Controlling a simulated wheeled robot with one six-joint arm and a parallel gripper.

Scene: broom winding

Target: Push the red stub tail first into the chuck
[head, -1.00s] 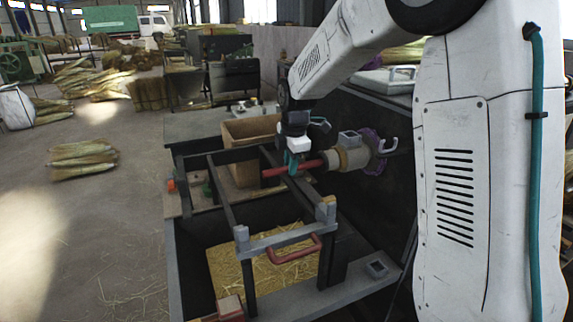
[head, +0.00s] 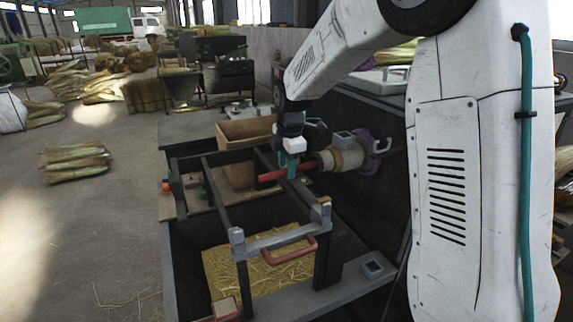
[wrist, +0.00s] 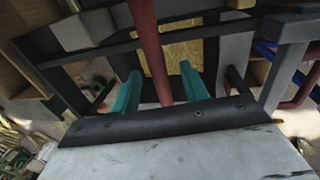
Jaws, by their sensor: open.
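The red stub (head: 270,176) is a long thin rod lying roughly level. Its right end meets the pale round chuck (head: 343,160); how deep it sits inside I cannot tell. In the head view my gripper (head: 292,172) is over the rod, a short way left of the chuck. In the wrist view the stub (wrist: 148,45) runs from the top edge down between the two teal fingertips of my gripper (wrist: 160,88). The fingers are open, with a visible gap on each side of the stub. The chuck is not recognizable in the wrist view.
A dark frame with a red handle (head: 291,253) stands in front, over a straw-filled bin (head: 225,275). An open wooden box (head: 245,133) is behind my gripper. A purple ring (head: 366,146) and a pale hook (head: 382,146) are at the chuck's far side.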

